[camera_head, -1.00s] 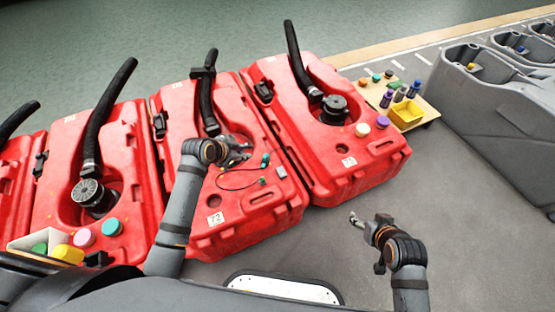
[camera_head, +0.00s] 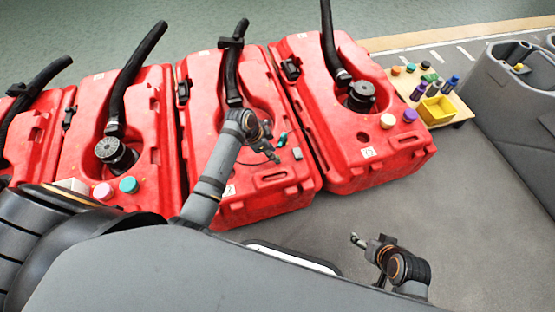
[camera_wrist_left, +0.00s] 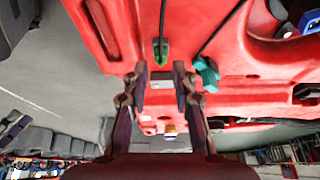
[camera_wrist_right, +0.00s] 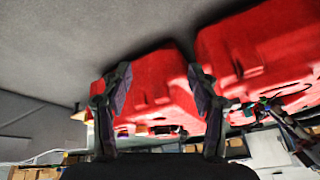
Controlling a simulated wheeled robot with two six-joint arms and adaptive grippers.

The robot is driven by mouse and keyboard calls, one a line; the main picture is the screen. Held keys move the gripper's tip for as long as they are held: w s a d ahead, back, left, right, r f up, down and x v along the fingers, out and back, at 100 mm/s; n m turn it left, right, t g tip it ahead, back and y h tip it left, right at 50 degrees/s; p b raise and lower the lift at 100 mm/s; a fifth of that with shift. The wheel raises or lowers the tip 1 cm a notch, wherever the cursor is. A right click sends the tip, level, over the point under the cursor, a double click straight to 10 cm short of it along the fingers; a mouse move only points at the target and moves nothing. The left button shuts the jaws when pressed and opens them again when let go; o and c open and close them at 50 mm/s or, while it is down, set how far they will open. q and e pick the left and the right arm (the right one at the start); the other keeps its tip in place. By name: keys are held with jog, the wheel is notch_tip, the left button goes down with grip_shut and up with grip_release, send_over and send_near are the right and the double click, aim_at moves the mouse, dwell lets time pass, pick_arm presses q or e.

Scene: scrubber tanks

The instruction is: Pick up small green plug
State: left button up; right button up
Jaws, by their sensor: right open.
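The small green plug (camera_wrist_left: 161,50) hangs at the end of a dark cord against a red tank in the left wrist view. It sits just past my left gripper's fingertips, roughly between them. In the head view the plug cannot be made out near the gripper. My left gripper (camera_wrist_left: 160,74) is open and empty; it also shows low over the tank in the head view (camera_head: 274,157). A teal plug (camera_wrist_left: 207,72) is right of the fingers, and also shows in the head view (camera_head: 283,138). My right gripper (camera_head: 357,239) is open and empty over the floor.
Red tanks with black hoses stand in a row, including a right-hand tank (camera_head: 320,100). A wooden board with a yellow tray (camera_head: 437,110) and several bottles lies beyond it. A grey machine (camera_head: 515,95) stands far right. Grey floor is clear around my right gripper.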

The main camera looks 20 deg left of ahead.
pick_arm(q)
jog(key=x, duration=0.2)
jog(key=shift+w+d+f+b, duration=0.1)
jog(key=shift+f+b, duration=0.1)
jog(key=shift+b, duration=0.2)
jog(key=shift+w+d+f, duration=0.15)
jog(key=shift+d+f, duration=0.05)
jog(key=shift+f, duration=0.4)
grip_shut()
pick_arm(e)
jog(key=w+r+t, duration=0.5)
jog(key=w, duration=0.4)
jog(key=shift+d+r+t, duration=0.25)
jog(key=shift+r+t, duration=0.05)
